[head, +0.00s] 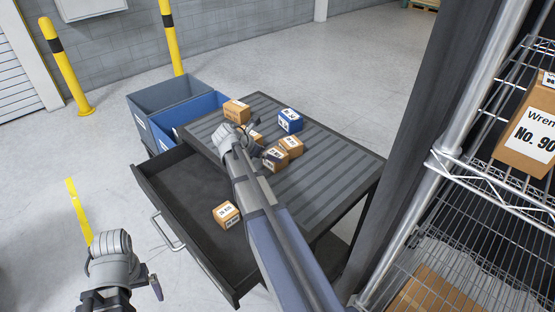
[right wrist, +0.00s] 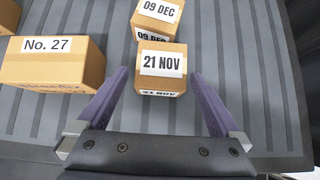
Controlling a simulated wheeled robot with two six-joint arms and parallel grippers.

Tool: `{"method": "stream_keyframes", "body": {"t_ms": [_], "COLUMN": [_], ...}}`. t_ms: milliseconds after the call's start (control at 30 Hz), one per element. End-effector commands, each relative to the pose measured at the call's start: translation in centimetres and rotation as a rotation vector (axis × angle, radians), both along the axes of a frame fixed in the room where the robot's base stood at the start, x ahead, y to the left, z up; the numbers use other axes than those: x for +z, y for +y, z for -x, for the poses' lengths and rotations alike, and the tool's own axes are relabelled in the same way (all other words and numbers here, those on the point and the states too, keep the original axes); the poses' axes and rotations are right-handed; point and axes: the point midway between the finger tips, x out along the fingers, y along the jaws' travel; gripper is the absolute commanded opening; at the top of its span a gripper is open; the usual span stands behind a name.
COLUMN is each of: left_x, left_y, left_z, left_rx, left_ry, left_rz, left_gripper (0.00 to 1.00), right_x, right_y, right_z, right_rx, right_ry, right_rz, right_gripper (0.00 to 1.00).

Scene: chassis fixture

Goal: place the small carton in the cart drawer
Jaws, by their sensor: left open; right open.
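A small carton (head: 226,213) lies in the open cart drawer (head: 188,186). More small cartons (head: 291,146) stand on the cart's ribbed top. In the right wrist view a small carton marked 21 NOV (right wrist: 161,68) sits just ahead of my right gripper (right wrist: 160,75), roughly centred between its open, empty fingers. A carton marked 09 DEC (right wrist: 157,15) stands right behind it. In the head view my right wrist is over the cart top and its fingers are mostly hidden. My left gripper (head: 122,290) is open, left of the drawer, apart from any carton.
A box marked No. 27 (right wrist: 52,65) stands left of the fingers. A blue box (head: 290,121) and a brown box (head: 237,111) are on the cart top. Grey and blue bins (head: 172,95) adjoin the cart. A wire shelf (head: 480,190) stands right. The drawer floor is mostly clear.

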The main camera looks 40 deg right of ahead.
Motion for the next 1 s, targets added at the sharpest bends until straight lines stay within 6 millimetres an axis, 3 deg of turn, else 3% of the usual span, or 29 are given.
{"method": "stream_keyframes", "body": {"t_ms": [100, 367, 700, 1000], "left_x": [-1.3, -1.6, -4.5, -4.5], "left_y": [0.0, 0.0, 0.0, 0.0], "left_z": [0.0, 0.0, 0.0, 0.0], "left_rx": [0.000, 0.000, 0.000, 0.000], "left_ry": [0.000, 0.000, 0.000, 0.000], "left_rz": [0.000, 0.000, 0.000, 0.000], "left_gripper": [1.00, 1.00, 1.00, 1.00], "right_x": [-1.3, -1.6, -4.5, -4.5], "right_y": [-1.1, -1.7, -5.2, -5.6], "right_z": [-0.1, -0.1, -0.3, -0.3], "right_rx": [-0.003, -0.001, -0.003, 0.000], "right_ry": [-0.001, 0.000, 0.000, 0.000], "right_rz": [0.000, 0.000, -0.001, 0.000], "right_gripper": [1.00, 1.00, 1.00, 0.99]}}
